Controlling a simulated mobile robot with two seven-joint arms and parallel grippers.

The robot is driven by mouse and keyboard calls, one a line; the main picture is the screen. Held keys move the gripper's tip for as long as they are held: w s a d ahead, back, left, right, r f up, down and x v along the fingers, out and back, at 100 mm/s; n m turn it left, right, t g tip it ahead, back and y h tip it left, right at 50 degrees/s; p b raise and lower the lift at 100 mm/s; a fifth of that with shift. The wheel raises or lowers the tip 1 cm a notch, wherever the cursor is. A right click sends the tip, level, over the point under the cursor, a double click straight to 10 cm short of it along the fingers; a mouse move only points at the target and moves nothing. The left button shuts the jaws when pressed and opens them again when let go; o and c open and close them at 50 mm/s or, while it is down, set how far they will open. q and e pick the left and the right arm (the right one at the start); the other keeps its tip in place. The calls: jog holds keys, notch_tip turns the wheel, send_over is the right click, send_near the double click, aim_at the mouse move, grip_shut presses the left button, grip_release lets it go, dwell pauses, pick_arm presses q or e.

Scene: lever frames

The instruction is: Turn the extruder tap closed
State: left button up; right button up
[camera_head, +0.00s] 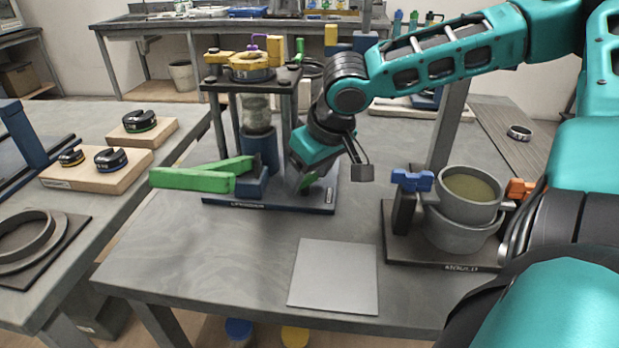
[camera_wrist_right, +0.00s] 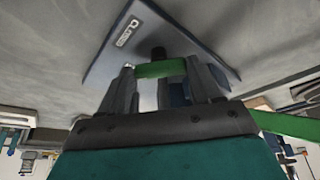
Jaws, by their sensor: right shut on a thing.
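The extruder stands on a dark base plate (camera_head: 270,203) with posts, a dark top plate and a clear cylinder (camera_head: 257,113) over a blue body. A long green lever (camera_head: 200,177) reaches out to its left. The small green tap handle (camera_head: 308,184) is at its front right, mostly hidden by my gripper in the head view. My right gripper (camera_head: 303,182) comes down from the upper right. In the right wrist view the green tap handle (camera_wrist_right: 160,69) lies across between both fingers (camera_wrist_right: 162,88), which are shut on it. My left gripper is not in view.
A grey square plate (camera_head: 335,276) lies flat at the table's front. A mould stand (camera_head: 440,250) with a grey pot (camera_head: 466,206), a blue clamp and an orange clamp is to the right. A side table at left holds wooden blocks (camera_head: 97,170) with dark rings. The table's front left is clear.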

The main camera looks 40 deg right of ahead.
jog(key=shift+a+f+m+h+b, duration=0.1)
jog(key=shift+f+m+h+b, duration=0.1)
jog(key=shift+m+h+b, duration=0.5)
jog(key=m+b, duration=0.1)
jog(key=m, duration=0.1)
jog(key=m+h+b, duration=0.1)
jog(key=m, duration=0.2)
jog(key=shift+w+a+g, duration=0.1)
jog(key=shift+a+g, duration=0.1)
jog(key=shift+g, duration=0.2)
jog(key=shift+a+r+m+g+h+b, duration=0.1)
jog(key=shift+m+g+h+b, duration=0.2)
jog(key=shift+m, duration=0.6)
jog(key=shift+r+m+g+h+b, duration=0.1)
jog(key=shift+m+g+h+b, duration=0.15)
jog(key=shift+m, duration=0.65)
jog(key=o, duration=1.1)
jog(key=shift+w, duration=0.1)
jog(key=shift+c, duration=0.2)
jog(key=shift+r, duration=0.1)
